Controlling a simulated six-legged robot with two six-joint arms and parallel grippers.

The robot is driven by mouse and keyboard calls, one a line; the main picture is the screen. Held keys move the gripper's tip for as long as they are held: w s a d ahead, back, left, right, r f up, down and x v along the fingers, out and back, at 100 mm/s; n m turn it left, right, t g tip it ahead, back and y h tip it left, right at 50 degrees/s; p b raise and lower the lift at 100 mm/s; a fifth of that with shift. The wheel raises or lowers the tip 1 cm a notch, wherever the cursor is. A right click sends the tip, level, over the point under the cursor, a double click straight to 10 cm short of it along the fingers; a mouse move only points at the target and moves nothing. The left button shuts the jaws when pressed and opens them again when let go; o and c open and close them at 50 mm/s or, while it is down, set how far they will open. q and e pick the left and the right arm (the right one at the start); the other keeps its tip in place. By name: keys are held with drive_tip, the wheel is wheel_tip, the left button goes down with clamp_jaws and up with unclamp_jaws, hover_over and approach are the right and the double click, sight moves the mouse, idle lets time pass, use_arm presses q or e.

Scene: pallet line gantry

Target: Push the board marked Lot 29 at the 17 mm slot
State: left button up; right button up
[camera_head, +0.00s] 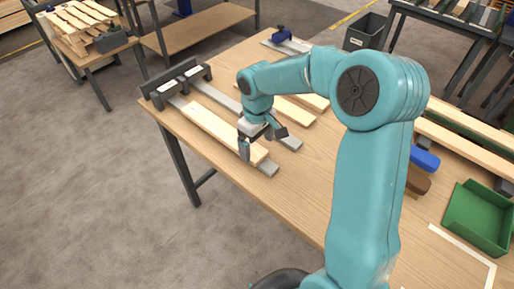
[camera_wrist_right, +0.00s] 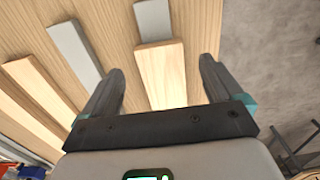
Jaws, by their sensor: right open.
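A pale wooden board (camera_head: 208,121) lies along a grey strip (camera_head: 269,169) on the table, its far end near the dark slotted block (camera_head: 177,86). No lot number or slot size is readable, so I cannot tell whether this is Lot 29 or which slot is 17 mm. My right gripper (camera_head: 262,141) is open at the board's near end. In the right wrist view the board (camera_wrist_right: 163,72) shows between the spread fingers; contact cannot be told. A second grey strip (camera_head: 218,97) runs beside it, bare. My left gripper is not in view.
More pale boards (camera_head: 291,111) lie to the right, partly behind my right arm. A blue clamp-like object (camera_head: 282,34) is at the back. A green tray (camera_head: 478,218) and a blue object (camera_head: 425,160) are at right. The table's left edge runs close to the board.

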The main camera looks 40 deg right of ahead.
sight(256, 153)
wheel_tip(256, 153, down, 3)
drive_tip(key=shift+a+r, duration=0.1)
drive_tip(key=shift+f, duration=0.2)
drive_tip(key=shift+c, duration=0.3)
drive_tip(key=c, duration=1.2)
drive_tip(key=shift+w, duration=0.15)
